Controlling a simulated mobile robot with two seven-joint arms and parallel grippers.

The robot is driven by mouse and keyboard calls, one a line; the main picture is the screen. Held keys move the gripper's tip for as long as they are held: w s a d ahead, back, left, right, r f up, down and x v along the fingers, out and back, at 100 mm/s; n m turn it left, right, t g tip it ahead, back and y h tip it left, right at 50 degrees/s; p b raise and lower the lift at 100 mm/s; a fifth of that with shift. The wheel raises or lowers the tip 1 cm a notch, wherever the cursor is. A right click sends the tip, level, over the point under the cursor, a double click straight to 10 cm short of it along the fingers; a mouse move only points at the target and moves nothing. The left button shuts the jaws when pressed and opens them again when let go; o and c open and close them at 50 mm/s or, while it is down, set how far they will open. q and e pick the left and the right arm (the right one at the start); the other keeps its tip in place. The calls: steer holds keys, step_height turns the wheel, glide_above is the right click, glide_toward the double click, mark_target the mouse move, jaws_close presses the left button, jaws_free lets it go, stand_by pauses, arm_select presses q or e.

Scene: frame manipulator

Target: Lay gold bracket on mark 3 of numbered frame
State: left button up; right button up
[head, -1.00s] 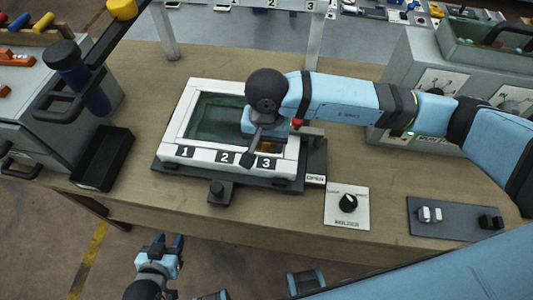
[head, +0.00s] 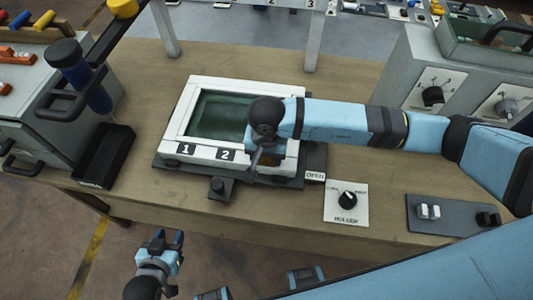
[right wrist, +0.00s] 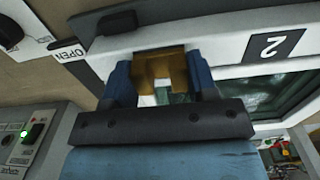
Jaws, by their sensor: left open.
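The numbered frame (head: 172,130) is a white rectangular frame with a dark green recessed middle, on a dark base on the bench. Marks 1 (head: 186,150) and 2 (head: 226,155) show on its front edge; mark 3 is hidden behind my right arm. In the right wrist view, mark 2 (right wrist: 272,46) lies right of the gripper. My right gripper (right wrist: 160,62) has its blue fingers against both sides of the gold bracket (right wrist: 160,72), over the white front edge. I cannot tell whether the bracket touches the frame. My left gripper (head: 168,241) is open and empty, in front of the bench.
An OPEN label (head: 315,175) and a holder knob plate (head: 346,203) sit right of the frame. A black tray (head: 104,156) stands left of it. A dark switch plate (head: 455,214) lies at the right. Grey boxes stand on both sides.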

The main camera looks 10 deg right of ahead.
mark_target(266, 160)
steer(key=o, duration=0.4)
steer(key=shift+r, duration=0.1)
steer(key=shift+r+p, duration=0.25)
steer(key=shift+p, duration=0.1)
steer(key=shift+r+b, duration=1.3)
steer(key=shift+r, duration=4.55)
